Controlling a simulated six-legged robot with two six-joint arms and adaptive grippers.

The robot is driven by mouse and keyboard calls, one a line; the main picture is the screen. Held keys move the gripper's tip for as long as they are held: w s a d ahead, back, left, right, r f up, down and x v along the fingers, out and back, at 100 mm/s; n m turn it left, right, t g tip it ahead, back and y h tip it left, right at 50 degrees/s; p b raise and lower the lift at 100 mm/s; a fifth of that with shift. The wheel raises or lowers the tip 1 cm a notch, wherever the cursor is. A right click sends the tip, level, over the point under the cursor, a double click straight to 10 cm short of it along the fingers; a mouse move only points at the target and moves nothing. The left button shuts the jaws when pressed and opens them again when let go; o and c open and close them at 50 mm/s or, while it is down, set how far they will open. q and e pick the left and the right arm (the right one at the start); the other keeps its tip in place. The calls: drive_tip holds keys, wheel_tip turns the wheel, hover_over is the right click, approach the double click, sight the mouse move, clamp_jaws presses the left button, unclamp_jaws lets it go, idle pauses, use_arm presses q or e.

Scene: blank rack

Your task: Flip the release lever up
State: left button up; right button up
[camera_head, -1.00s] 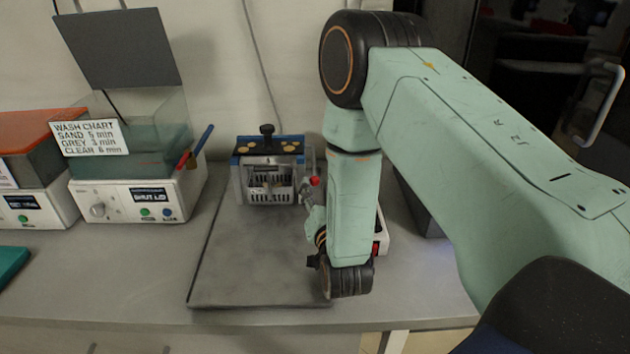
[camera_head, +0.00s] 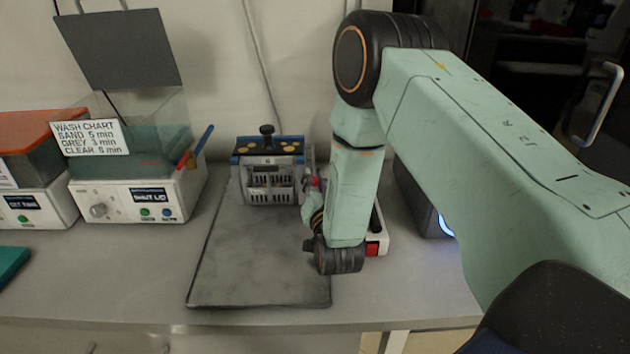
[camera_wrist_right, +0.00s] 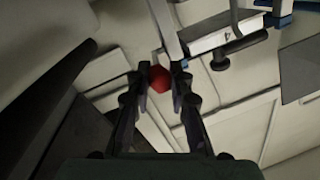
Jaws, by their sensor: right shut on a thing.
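The rack device (camera_head: 250,196) is a metal frame with a blue and black top and a black knob, standing at the back of the grey mat (camera_head: 258,262). The release lever's red knob (camera_head: 316,182) shows at the device's right side, partly covered by my right gripper (camera_head: 311,187). In the right wrist view the red knob (camera_wrist_right: 160,79) sits between the fingertips of my right gripper (camera_wrist_right: 162,73), which is shut on it. The lever's shaft is mostly hidden, so its angle is hard to tell. My left gripper is in neither view.
A wash unit (camera_head: 140,198) with a raised dark lid, a wash chart and coloured-handled tools stands to the left. A white box with a red switch (camera_head: 373,249) is behind my right forearm. A dark machine stands further right. The mat's front is clear.

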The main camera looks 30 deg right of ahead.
sight(314, 173)
clamp_jaws()
idle(0.3)
drive_tip(key=r+g+p, duration=0.1)
drive_tip(key=r+p, duration=0.1)
drive_tip(key=p, duration=0.2)
drive_tip(key=r+g+y+p, duration=0.1)
drive_tip(key=r+g+p, duration=0.1)
drive_tip(key=p, duration=0.2)
drive_tip(key=r+g+y+p, duration=0.1)
drive_tip(key=r+g+p, duration=0.1)
drive_tip(key=p, duration=0.3)
drive_tip(key=shift+w+d+r+m, duration=0.25)
drive_tip(key=shift+w+r+m, duration=0.05)
drive_tip(key=shift+r, duration=0.05)
drive_tip(key=shift+w+d+r+p, duration=0.1)
drive_tip(key=shift+w+r+p, duration=0.25)
drive_tip(key=shift+r+p, duration=0.15)
drive_tip(key=shift+w+d+r+p, duration=0.15)
drive_tip(key=shift+r+p, duration=0.05)
drive_tip(key=shift+r, duration=0.2)
drive_tip(key=shift+w+d+r+p, duration=0.1)
drive_tip(key=shift+w+r+p, duration=0.1)
drive_tip(key=shift+r, duration=0.3)
